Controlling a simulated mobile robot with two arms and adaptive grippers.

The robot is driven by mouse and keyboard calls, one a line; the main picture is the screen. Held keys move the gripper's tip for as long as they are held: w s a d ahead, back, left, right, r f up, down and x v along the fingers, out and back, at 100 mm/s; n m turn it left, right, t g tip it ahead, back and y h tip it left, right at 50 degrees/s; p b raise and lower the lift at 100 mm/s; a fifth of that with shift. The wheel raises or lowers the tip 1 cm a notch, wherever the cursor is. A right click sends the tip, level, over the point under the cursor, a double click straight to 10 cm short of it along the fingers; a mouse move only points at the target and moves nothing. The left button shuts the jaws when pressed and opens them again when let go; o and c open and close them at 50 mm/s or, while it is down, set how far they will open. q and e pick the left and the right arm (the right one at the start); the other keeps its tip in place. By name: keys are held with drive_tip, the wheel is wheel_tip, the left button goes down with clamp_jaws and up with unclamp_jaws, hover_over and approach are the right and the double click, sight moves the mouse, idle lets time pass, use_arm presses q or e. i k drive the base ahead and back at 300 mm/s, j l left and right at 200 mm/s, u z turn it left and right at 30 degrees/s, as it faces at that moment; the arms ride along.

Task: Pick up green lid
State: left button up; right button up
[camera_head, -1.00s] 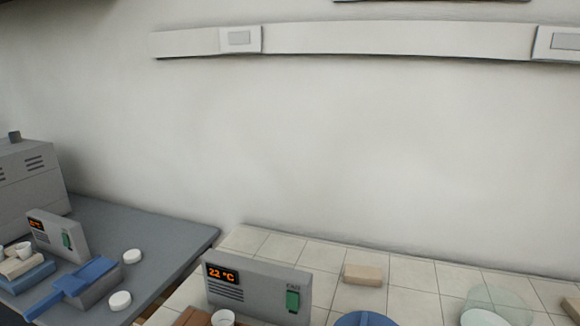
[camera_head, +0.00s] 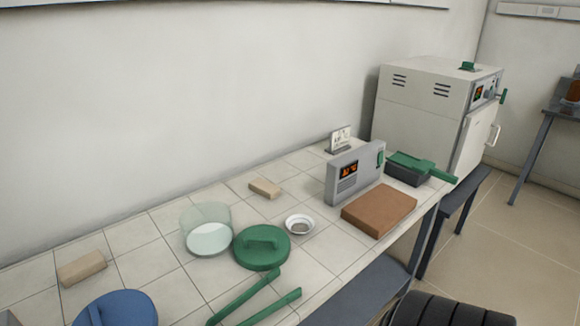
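The green lid (camera_head: 261,249) is a round disc with a raised bar handle on top. It lies on the white tiled bench (camera_head: 150,240) in the lower middle of the head view, handle up. A clear glass dish (camera_head: 208,240) stands close to its left, and a small white bowl (camera_head: 300,225) stands to its right. Neither of my grippers shows in the view.
Green tong-like bars (camera_head: 246,296) lie in front of the lid. A blue lid (camera_head: 118,309) is at lower left. Tan blocks (camera_head: 265,188), a brown slab (camera_head: 379,210), a grey controller (camera_head: 354,174) and a furnace (camera_head: 425,110) stand around.

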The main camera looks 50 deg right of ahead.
sight(259, 248)
drive_tip(key=z, duration=1.45)
